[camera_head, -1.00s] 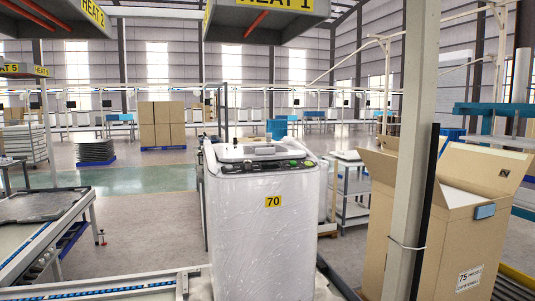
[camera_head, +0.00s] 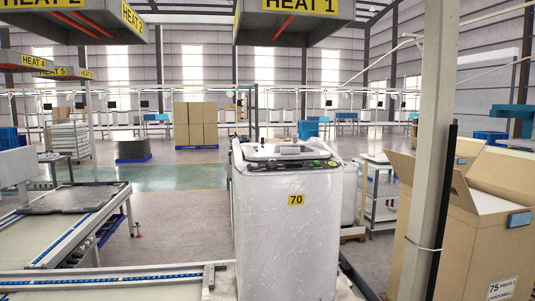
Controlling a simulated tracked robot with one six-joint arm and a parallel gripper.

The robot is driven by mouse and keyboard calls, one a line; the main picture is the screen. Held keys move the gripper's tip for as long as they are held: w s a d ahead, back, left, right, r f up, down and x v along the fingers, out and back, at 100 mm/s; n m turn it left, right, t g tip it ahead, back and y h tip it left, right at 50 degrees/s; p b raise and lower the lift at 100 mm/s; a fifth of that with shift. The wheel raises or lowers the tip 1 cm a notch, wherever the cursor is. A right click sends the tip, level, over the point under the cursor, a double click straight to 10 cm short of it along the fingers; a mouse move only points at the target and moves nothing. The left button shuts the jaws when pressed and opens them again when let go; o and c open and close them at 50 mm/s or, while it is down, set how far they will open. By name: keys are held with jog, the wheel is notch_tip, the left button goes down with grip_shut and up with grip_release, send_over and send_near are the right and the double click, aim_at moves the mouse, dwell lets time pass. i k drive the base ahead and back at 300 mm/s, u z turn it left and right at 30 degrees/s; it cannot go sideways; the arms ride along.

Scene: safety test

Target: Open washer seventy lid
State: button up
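The white washer (camera_head: 288,225) with the yellow "70" label (camera_head: 296,200) stands upright near the middle of the view, a little right of centre. Its lid (camera_head: 285,150) on top looks closed. A control strip with dark and green knobs (camera_head: 315,163) runs along the front of the top. The washer's body looks wrapped in shiny plastic. My gripper is not in view.
A grey post (camera_head: 430,150) stands right of the washer, with an open carton (camera_head: 455,235) marked 75 behind it. A conveyor (camera_head: 60,240) lies at the left. A roller rail (camera_head: 120,278) crosses the front left.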

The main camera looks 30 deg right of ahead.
aim_at(299, 152)
jog(key=u, duration=0.7)
jog(key=k, duration=0.85)
jog(key=z, duration=1.25)
jog(key=i, duration=1)
jog(key=z, duration=0.05)
